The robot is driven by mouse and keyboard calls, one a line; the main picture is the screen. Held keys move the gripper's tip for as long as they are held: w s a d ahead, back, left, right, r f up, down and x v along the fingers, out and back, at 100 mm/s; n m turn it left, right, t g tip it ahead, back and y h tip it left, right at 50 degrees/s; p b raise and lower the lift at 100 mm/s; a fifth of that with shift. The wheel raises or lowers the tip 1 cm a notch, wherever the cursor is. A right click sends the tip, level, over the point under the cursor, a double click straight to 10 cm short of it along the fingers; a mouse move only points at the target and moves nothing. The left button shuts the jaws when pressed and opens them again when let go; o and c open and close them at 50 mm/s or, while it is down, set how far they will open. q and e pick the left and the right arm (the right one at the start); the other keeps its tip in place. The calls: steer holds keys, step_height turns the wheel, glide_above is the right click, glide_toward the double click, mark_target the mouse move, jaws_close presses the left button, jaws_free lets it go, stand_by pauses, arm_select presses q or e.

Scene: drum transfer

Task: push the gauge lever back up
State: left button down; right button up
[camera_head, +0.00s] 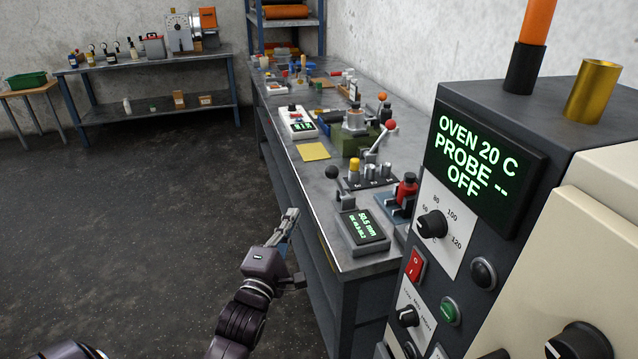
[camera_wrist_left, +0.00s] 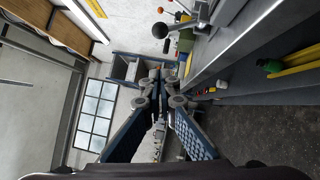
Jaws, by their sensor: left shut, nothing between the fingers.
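The gauge (camera_head: 364,228) is a grey box with a green-lit screen reading about 50.5 mm, at the near front edge of the long bench. What looks like the same black knob (camera_wrist_left: 160,31) shows at the top of the left wrist view. My left gripper (camera_head: 291,213) is shut and empty, in front of the bench edge, left of the gauge and apart from the lever. Its closed fingertips (camera_wrist_left: 160,77) show in the left wrist view. My right gripper is out of view.
The oven panel (camera_head: 485,158) stands close on the right. The floor (camera_head: 130,210) to the left is clear.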

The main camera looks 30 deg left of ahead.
mark_target(339, 183)
arm_select(q)
steer(key=w+r+p, duration=0.2)
steer(key=w, duration=1.1)
steer(key=shift+a, duration=0.4)
steer(key=shift+r, duration=0.1)
